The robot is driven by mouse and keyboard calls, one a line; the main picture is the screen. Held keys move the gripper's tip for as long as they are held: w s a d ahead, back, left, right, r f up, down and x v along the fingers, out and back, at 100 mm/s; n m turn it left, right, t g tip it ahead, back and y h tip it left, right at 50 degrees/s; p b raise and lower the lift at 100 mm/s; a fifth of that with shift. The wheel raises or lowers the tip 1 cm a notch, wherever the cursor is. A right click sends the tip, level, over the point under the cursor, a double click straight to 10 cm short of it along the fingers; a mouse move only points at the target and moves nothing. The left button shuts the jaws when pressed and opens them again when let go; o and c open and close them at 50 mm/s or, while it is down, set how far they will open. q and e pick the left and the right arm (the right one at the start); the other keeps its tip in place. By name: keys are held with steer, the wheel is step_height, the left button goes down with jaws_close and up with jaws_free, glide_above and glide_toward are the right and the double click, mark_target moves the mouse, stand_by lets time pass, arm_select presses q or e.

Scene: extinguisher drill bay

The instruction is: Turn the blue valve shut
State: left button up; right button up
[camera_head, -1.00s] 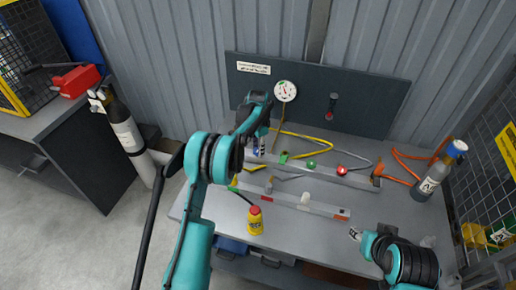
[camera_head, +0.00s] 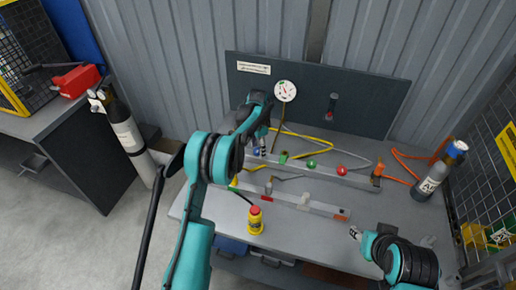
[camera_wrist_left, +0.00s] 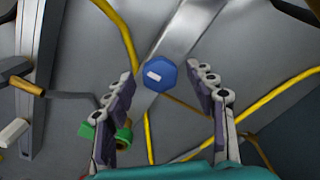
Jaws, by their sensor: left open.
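The blue valve knob (camera_head: 257,151) sits at the left end of the rear rail on the workbench, partly hidden by my left gripper in the head view. In the left wrist view the blue knob (camera_wrist_left: 168,75) is a faceted cap with a white mark. My left gripper (camera_head: 263,146) is over it from above. In the left wrist view the fingers of my left gripper (camera_wrist_left: 160,74) stand apart, one on each side of the knob, with gaps showing. My right gripper (camera_head: 355,232) is at the bench's front right, small and away from the valve.
A green knob (camera_head: 312,163) and a red knob (camera_head: 341,170) sit farther right on the rail. A green fitting (camera_wrist_left: 88,130) and yellow hoses lie close to my left fingers. A yellow bottle (camera_head: 255,220) stands at the front. A grey cylinder (camera_head: 433,178) stands at the right.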

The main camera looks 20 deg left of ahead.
mark_target(258, 150)
arm_select(q)
steer(key=shift+r, duration=0.1)
step_height(258, 150, up, 12)
stand_by(0.4)
stand_by(0.3)
steer(key=s+d+r+n+t, duration=0.1)
steer(key=s+r+n+t, duration=0.1)
steer(key=s+r, duration=0.5)
steer(key=s+d+r+n+t, duration=0.1)
steer(key=s+r+n, duration=0.25)
steer(key=s, duration=0.65)
steer(key=s+f+n+t+b, duration=0.1)
steer(key=s+f+n+t, duration=0.1)
steer(key=s, duration=0.8)
steer(key=s+f+n+t, duration=0.2)
steer(key=s+f, duration=0.3)
steer(key=s, duration=0.5)
steer(key=shift+d+b, duration=0.35)
steer(key=shift+d, duration=0.1)
